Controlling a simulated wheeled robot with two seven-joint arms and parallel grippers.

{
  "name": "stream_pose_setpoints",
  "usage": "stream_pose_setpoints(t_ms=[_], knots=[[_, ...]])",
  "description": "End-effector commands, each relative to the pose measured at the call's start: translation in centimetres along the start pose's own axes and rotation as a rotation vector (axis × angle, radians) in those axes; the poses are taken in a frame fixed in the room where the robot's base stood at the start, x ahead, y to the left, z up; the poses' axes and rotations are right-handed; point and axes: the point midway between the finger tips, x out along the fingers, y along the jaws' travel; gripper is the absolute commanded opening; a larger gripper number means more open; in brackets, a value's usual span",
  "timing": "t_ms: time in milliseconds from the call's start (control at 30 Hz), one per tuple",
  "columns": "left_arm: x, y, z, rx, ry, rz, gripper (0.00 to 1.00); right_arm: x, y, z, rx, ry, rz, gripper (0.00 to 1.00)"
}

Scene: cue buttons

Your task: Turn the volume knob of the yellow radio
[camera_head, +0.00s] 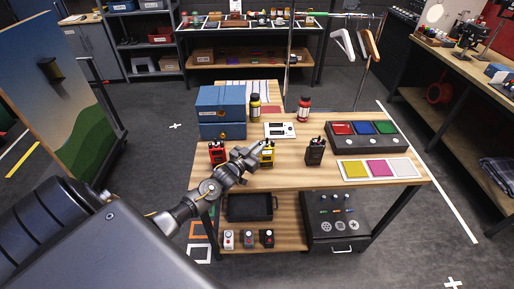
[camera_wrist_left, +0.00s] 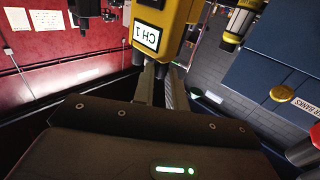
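The yellow radio (camera_head: 268,156) stands on the wooden table (camera_head: 290,178) near its front edge, partly hidden behind my left gripper (camera_head: 255,151). In the left wrist view the radio (camera_wrist_left: 172,12) appears upside down, with a white "CH 1" label (camera_wrist_left: 147,36). My left gripper (camera_wrist_left: 160,70) points at the radio's top end. Its two fingers stand a little apart with a dark narrow gap between them. The tips meet the radio's top in the picture. Whether they touch or hold the volume knob is too small and dark to tell. My right gripper is not in view.
A red radio (camera_head: 217,154) stands left of the gripper and a black radio (camera_head: 315,151) to the right. A button panel (camera_head: 345,142) and a colour card (camera_head: 344,170) lie at the right.

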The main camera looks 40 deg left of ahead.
Motion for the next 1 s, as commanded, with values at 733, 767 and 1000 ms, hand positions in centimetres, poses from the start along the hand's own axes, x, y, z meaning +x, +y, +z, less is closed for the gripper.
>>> stream_pose_setpoints(t_ms=[733, 767, 1000], knots=[[-4.2, 0.0, 0.5, 0.001, -0.001, 0.002, 0.36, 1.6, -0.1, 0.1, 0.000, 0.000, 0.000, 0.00], [-4.9, 0.0, 0.6, 0.001, -0.002, 0.002, 0.36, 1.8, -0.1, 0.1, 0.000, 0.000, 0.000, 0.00], [-9.1, 0.0, 0.4, 0.001, -0.002, 0.002, 0.36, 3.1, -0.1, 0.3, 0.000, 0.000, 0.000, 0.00]])
